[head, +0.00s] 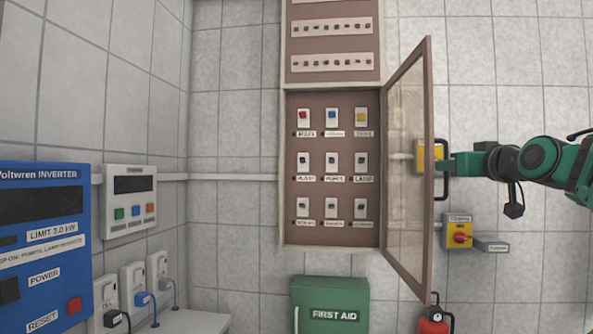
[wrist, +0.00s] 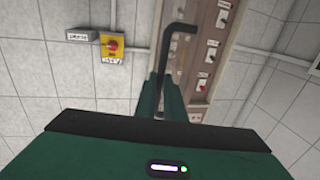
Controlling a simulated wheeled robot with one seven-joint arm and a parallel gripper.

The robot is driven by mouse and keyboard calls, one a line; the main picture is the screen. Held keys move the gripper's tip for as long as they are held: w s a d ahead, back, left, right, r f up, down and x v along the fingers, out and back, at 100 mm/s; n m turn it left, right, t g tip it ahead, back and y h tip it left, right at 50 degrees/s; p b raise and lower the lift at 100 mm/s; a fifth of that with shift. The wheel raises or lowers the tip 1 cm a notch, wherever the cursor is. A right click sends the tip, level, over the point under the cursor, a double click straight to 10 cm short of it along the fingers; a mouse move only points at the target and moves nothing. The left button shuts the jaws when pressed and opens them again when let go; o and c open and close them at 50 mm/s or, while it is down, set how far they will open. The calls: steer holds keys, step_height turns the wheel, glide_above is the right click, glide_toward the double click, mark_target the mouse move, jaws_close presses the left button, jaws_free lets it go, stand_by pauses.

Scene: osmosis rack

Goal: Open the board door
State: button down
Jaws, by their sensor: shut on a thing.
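The board door (head: 408,165) is a brown frame with a clear pane, hinged on the right side of the board (head: 333,247). It stands swung well out from the board, so the switches inside show uncovered. My gripper (head: 447,166) comes in from the right and is shut on the black door handle (head: 441,190) on the door's outer face. In the wrist view the dark handle (wrist: 180,28) rises between my green fingers (wrist: 162,98), with its bent top above them. The fingertips' contact is partly hidden.
A yellow isolator with a red knob (head: 458,232) is on the wall below my arm. A green first aid box (head: 330,305) and a red extinguisher (head: 434,322) are below. A blue inverter (head: 45,250) and a grey control box (head: 130,200) are at the left.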

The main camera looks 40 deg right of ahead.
steer(key=shift+d+f, duration=0.1)
steer(key=shift+f, duration=0.15)
steer(key=c, duration=1.8)
jaws_free()
steer(key=shift+r, duration=0.1)
steer(key=shift+c, duration=0.2)
steer(key=v, duration=1)
steer(key=shift+s+a, duration=0.25)
steer(key=shift+s, duration=0.05)
